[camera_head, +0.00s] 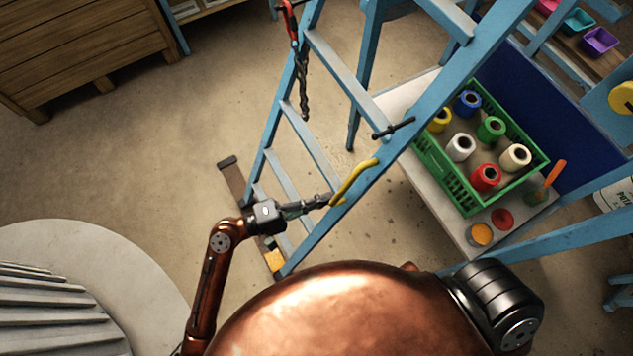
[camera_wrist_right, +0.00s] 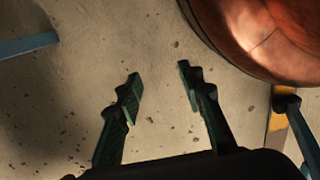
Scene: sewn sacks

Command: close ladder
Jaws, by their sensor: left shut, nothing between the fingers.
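The blue ladder (camera_head: 273,140) with pale grey treads stands ahead of me in the head view, its feet on the floor. A yellow curved handle (camera_head: 354,178) is fixed along its right-hand rail. My left gripper (camera_head: 327,200) reaches in from the left and is shut and empty, its fingertips at the lower end of the handle. I cannot tell whether they touch it. My right gripper (camera_wrist_right: 160,76) shows only in the right wrist view; its two dark fingers are apart with only floor between them.
A green crate (camera_head: 462,196) of coloured thread spools stands on a pale board right of the ladder. A dark chain (camera_head: 303,88) with a red hook hangs at the ladder's left rail. A wooden cabinet (camera_head: 85,45) stands back left. Open floor lies between cabinet and ladder.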

